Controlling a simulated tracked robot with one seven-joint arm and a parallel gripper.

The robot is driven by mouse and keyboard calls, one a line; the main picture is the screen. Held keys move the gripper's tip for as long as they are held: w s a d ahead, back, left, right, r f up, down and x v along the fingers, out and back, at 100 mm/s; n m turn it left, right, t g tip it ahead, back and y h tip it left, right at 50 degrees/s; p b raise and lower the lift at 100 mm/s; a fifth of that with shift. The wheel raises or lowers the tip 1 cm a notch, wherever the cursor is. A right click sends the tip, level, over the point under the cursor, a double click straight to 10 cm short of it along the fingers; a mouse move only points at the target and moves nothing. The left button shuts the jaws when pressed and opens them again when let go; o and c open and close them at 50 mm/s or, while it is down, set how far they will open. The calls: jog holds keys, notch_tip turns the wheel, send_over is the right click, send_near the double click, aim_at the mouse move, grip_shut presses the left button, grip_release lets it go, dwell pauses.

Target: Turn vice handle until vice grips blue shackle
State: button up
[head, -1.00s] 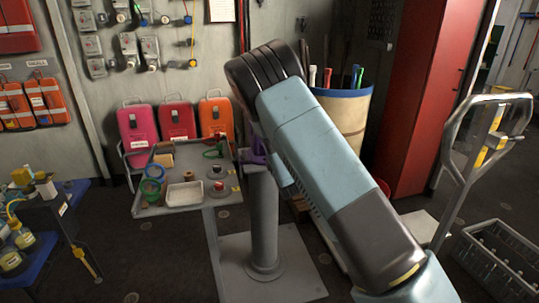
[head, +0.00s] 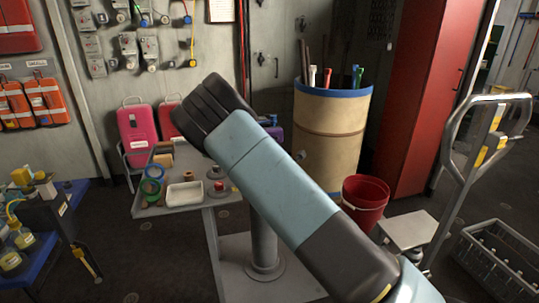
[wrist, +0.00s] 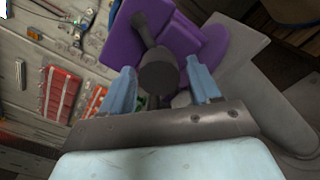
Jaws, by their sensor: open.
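The purple vice (wrist: 200,40) fills the top middle of the wrist view, tilted in the picture. Its dark grey round screw end (wrist: 159,73) and a dark bar, seemingly the handle (wrist: 143,30), show in front of it. My gripper (wrist: 160,82) is open, with one light blue finger on each side of the round end; I cannot tell whether they touch it. In the head view my arm hides most of the vice (head: 275,133) and I do not see the gripper's fingers. I cannot make out the blue shackle in either view.
The grey table (head: 207,207) carries a white tray (head: 185,195), coloured rings (head: 152,187) and small parts left of my arm. A tan bin (head: 330,140) with tools, a red bucket (head: 364,200) and a trolley handle (head: 482,150) stand to the right.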

jog(key=shift+n, duration=3.7)
jog(key=shift+n, duration=8.5)
jog(key=n, duration=0.4)
